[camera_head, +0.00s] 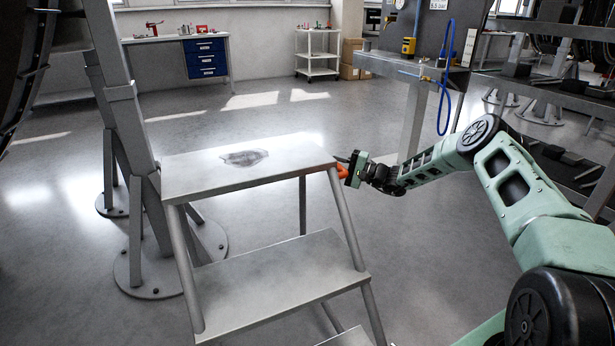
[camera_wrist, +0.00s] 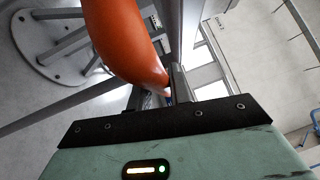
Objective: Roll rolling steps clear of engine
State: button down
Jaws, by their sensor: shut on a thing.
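The rolling steps (camera_head: 270,278) stand in the middle of the head view, grey metal with a worn dark patch on the top tread (camera_head: 230,172). My gripper (camera_head: 345,168) is at the right edge of the top tread, shut on an orange grip of the steps. In the wrist view the orange grip (camera_wrist: 125,40) fills the upper middle, close against my gripper (camera_wrist: 160,100). The engine itself is not clearly seen; a dark curved shape (camera_head: 22,60) at the far left may be part of it. The steps' casters are out of view.
A grey stand post (camera_head: 122,110) with round floor plates (camera_head: 160,270) stands close left of the steps. A metal bench (camera_head: 415,70) with a blue hose (camera_head: 446,80) is behind my arm. A blue drawer unit (camera_head: 205,58) and white cart (camera_head: 318,52) stand far back. Open floor lies behind the steps.

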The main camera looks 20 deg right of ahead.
jog(key=shift+d+b, duration=0.95)
jog(key=shift+d, duration=1.85)
jog(key=c, duration=1.3)
grip_release()
jog(key=p+v, duration=0.2)
jog(key=v, duration=1.5)
jog(key=shift+d, duration=0.2)
jog(key=shift+s+f, duration=0.1)
jog(key=shift+s, duration=0.05)
